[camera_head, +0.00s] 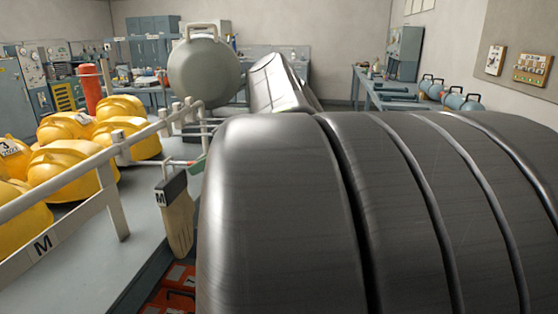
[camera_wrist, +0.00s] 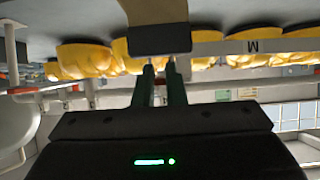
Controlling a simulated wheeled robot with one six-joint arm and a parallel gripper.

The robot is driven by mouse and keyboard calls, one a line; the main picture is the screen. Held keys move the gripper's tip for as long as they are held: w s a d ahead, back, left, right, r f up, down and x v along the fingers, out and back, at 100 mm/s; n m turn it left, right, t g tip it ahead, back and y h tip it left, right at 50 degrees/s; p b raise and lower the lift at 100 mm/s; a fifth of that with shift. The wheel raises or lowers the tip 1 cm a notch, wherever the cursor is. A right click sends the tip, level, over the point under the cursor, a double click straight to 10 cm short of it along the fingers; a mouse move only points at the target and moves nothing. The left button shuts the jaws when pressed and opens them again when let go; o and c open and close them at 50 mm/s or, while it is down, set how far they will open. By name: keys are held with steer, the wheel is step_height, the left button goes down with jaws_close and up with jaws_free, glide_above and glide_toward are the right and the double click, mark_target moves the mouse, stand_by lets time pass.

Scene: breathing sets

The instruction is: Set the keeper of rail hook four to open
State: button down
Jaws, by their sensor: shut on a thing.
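A pale rail (camera_head: 92,165) with several hooks runs along the table edge. A black block (camera_head: 171,187) marked M, with a tan piece hanging below it, hangs at one hook (camera_head: 178,162), which has a small red part; its number is not readable. The block also shows in the wrist view (camera_wrist: 160,39). My gripper (camera_wrist: 160,66) has its fingers close together at the near edge of that block. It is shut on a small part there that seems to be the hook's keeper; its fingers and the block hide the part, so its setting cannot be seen.
Yellow helmet-like sets (camera_head: 68,170) lie on the table (camera_head: 155,235) behind the rail. A round grey-green vessel (camera_head: 204,73) stands beyond the rail's far end. My arm covers the middle and right of the head view. Red cases (camera_head: 178,288) lie below the table edge.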

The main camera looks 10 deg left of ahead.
steer(key=c, duration=1.5)
jaws_free()
steer(key=p+v, duration=0.1)
steer(key=v, duration=1.3)
steer(key=shift+a, duration=0.1)
steer(key=shift+a+f, duration=0.1)
steer(key=b+x, duration=0.1)
steer(key=x, duration=1.2)
steer(key=shift+a+f, duration=0.2)
steer(key=shift+a, duration=0.05)
steer(key=shift+d, duration=0.1)
